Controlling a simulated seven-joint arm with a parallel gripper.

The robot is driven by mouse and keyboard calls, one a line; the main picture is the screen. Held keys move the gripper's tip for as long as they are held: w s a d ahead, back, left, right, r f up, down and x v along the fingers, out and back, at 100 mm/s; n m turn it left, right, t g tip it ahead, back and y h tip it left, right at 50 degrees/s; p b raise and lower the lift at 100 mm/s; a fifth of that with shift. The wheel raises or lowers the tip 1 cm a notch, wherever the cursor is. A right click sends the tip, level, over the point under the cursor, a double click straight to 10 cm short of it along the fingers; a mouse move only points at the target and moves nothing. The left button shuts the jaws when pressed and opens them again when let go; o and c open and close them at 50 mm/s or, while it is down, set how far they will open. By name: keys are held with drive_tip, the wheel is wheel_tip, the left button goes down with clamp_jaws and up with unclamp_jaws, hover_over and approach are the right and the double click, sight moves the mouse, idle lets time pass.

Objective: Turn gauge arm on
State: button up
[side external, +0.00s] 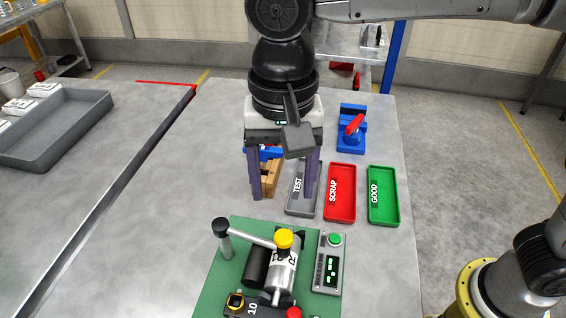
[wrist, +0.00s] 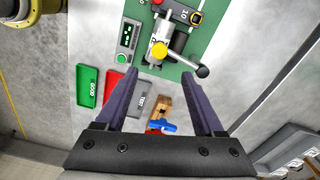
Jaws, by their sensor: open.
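The gauge arm (side external: 250,237) is a thin silver bar on the green board (side external: 216,268). It runs from a yellow-capped hub (side external: 284,238) on a silver cylinder to a black-knobbed end (side external: 220,226) at the left. In the wrist view, the bar (wrist: 182,61) runs from the yellow cap (wrist: 159,50) to the black knob (wrist: 202,71) at lower right. My gripper (side external: 283,197) points down, open and empty, behind the board and apart from the arm. In the wrist view, my gripper's fingertips (wrist: 160,74) are spread wide below the hub.
A grey box (side external: 330,268) with a green button and lit display stands right of the hub. Grey TEST, red SCRAP (side external: 341,193) and green GOOD (side external: 383,196) trays lie behind it. A wooden block (side external: 270,181) is near my fingers. A blue fixture (side external: 350,138) with red handle stands farther back.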

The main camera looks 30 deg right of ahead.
drive_tip(key=shift+r, duration=1.5)
drive_tip(key=d+r+m+t+y, duration=0.1)
drive_tip(key=d+r+m, duration=0.15)
drive_tip(key=d, duration=0.65)
drive_tip(key=d+r+m+t, duration=0.1)
drive_tip(key=d+r, duration=0.3)
drive_tip(key=d, duration=0.5)
drive_tip(key=s+d+f+n+t, duration=0.2)
drive_tip(key=s+d+f, duration=0.3)
drive_tip(key=s+d, duration=0.5)
wheel_tip(320, 180, down, 8)
drive_tip(key=s+d+n+t+h, duration=0.1)
drive_tip(key=s+d+n, duration=0.1)
drive_tip(key=n, duration=0.5)
drive_tip(key=shift+s+d+n+t, duration=0.2)
drive_tip(key=shift+s+n+t, duration=0.1)
drive_tip(key=shift+s+n, duration=0.05)
